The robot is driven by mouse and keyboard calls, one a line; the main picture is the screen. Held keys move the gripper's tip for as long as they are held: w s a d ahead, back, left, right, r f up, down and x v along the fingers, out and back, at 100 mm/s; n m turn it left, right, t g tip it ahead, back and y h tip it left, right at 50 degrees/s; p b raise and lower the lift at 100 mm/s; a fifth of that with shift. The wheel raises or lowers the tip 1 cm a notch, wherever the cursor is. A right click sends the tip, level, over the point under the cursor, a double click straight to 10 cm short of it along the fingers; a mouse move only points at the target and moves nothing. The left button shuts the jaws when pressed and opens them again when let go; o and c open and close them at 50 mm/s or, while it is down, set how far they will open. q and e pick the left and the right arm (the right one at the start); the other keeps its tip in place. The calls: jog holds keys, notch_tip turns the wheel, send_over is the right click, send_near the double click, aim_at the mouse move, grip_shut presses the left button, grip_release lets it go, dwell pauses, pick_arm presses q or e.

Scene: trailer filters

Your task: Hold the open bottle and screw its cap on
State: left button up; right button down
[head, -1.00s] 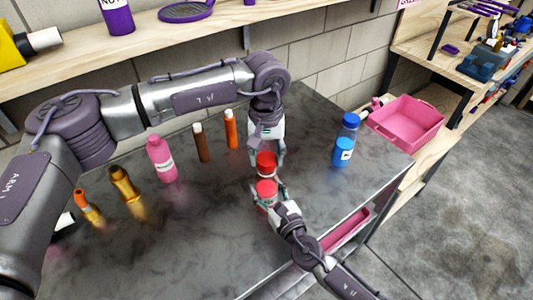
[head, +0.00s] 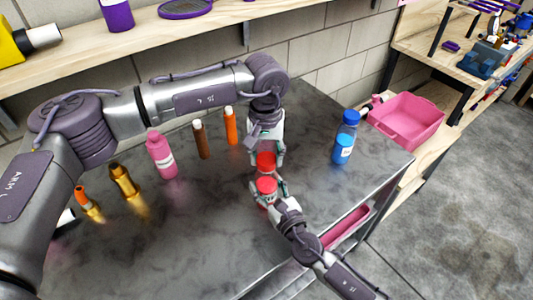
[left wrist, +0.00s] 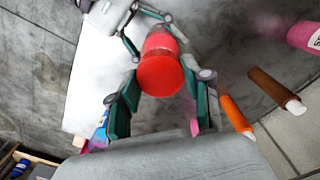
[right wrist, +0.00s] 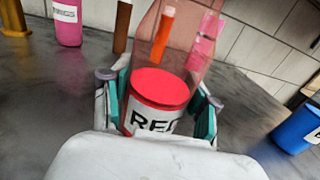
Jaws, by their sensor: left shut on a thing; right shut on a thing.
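The red bottle (right wrist: 160,105) is upright, with clear red walls and a "RED" label low on its body. My right gripper (head: 267,197) is shut around its lower body, one finger on each side. The red cap (left wrist: 160,75) is between the fingers of my left gripper (head: 265,161), which is shut on it from above. In the head view the red cap (head: 265,158) is right over the bottle, in line with it. The seam between cap and bottle neck is hidden, so I cannot tell whether they touch or the threads have caught.
A blue bottle (head: 344,145) stands to the right. A pink bottle (head: 161,156), a brown tube (head: 201,140) and an orange tube (head: 231,127) stand behind and left. A pink bin (head: 404,123) is beyond the table's right edge.

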pick_arm(q)
jog(key=m, duration=0.8)
jog(key=shift+m, duration=0.3)
jog(key=o, duration=0.7)
jog(key=shift+o, duration=0.2)
jog(key=shift+r, duration=2.3)
